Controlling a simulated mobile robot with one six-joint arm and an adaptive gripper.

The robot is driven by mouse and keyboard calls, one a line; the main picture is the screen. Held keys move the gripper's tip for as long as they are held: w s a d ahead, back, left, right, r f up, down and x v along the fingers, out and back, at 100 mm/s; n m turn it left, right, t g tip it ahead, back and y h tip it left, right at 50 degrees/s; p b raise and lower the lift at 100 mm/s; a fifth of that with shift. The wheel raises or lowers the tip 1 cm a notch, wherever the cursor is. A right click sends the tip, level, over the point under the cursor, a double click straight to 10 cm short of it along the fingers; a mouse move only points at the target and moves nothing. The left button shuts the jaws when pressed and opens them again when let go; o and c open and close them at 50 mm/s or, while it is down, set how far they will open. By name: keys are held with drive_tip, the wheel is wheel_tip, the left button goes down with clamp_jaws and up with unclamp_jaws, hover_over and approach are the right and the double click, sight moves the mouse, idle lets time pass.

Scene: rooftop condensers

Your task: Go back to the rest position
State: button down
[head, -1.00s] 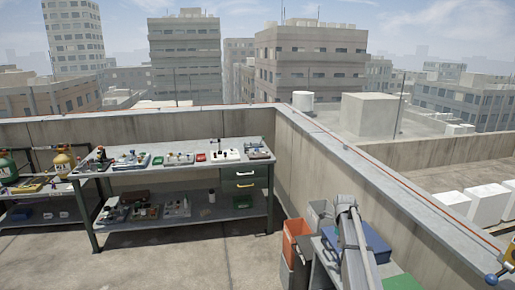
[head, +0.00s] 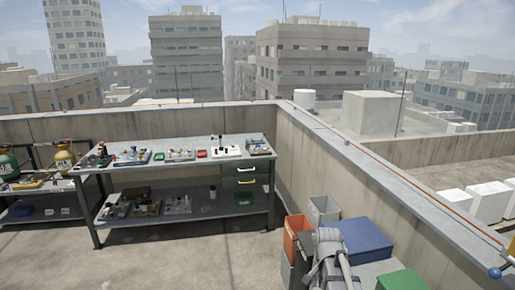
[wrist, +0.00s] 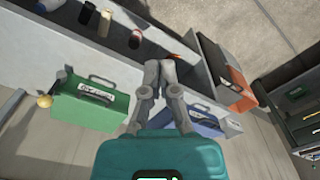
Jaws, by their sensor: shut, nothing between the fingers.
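My gripper (wrist: 160,72) shows in the wrist view, with its two grey fingers together and nothing between them. It hangs above the grey bench and storage boxes, near the blue box (wrist: 195,120). I cannot tell its exact height over them. In the head view my folded arm stands low at the bottom, right of centre, in front of the blue box (head: 362,241). The gripper's fingertips cannot be made out clearly there.
A green box (wrist: 92,103) lies left of the fingers. An orange bin (head: 297,233) and a grey bin (head: 323,208) stand beside my arm. A workbench (head: 200,150) with tools stands by the parapet wall (head: 330,165). Open floor lies at front left.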

drive_tip(key=s+a+n, duration=0.4)
drive_tip(key=s+n, duration=0.4)
drive_tip(key=s, duration=0.1)
drive_tip(key=shift+s+f+b, duration=0.35)
drive_tip(key=shift+s+f, duration=0.05)
drive_tip(key=shift+d, duration=0.1)
idle(0.6)
